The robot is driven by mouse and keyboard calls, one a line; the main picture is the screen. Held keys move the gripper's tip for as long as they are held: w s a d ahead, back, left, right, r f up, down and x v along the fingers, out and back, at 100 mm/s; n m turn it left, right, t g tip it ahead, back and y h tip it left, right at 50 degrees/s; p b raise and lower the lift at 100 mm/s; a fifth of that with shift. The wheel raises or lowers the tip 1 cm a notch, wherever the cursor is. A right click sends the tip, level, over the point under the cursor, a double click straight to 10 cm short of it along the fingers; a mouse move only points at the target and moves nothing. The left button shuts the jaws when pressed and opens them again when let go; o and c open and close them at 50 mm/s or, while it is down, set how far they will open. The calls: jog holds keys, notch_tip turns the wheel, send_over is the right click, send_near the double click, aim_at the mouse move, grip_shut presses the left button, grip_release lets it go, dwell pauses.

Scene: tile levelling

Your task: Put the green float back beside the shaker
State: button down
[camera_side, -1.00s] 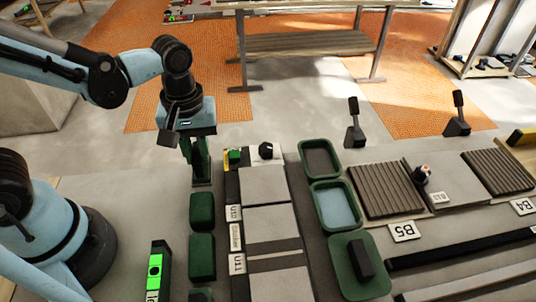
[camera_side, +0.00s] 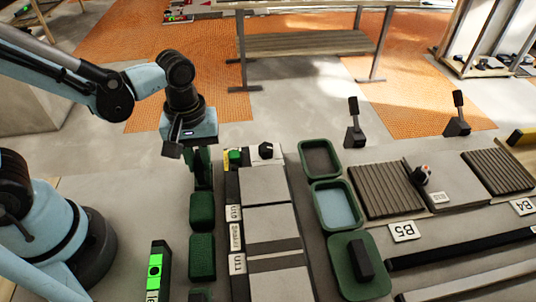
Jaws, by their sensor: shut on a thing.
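My gripper (camera_side: 202,160) points down at the far end of the row of dark green blocks, left of the pale tile strip. It is shut on a dark green piece (camera_side: 204,182), which looks like the green float. The jaws hide most of it, and I cannot tell whether it touches the bench. A small label that seems to read "Shaker" (camera_side: 236,236) sits on the dark edge strip to its lower right. I cannot tell which object is the shaker itself.
Dark green blocks (camera_side: 202,211) stand just in front of the held piece. A black knob (camera_side: 265,151) and a small bright green block (camera_side: 235,155) are to its right. Green trays (camera_side: 348,228) and two upright levers (camera_side: 354,125) lie farther right.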

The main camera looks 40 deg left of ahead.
jog(key=c, duration=0.6)
grip_release()
jog(key=shift+r, duration=3.95)
jog(key=shift+a, duration=0.1)
jog(key=shift+a+m+t, duration=0.25)
jog(key=shift+m+t, duration=0.05)
jog(key=shift+m, duration=0.1)
jog(key=shift+w+a+r+m+t, duration=0.35)
jog(key=shift+a+m+t, duration=0.7)
jog(key=shift+m, duration=0.3)
jog(key=shift+w+a+r+m+t, duration=0.25)
jog(key=shift+a+r+m+t, duration=0.1)
jog(key=shift+a+m+t, duration=0.9)
jog(key=shift+w+a+r+m+t, duration=0.35)
jog(key=shift+a+m+t, duration=0.55)
jog(key=shift+m, duration=0.6)
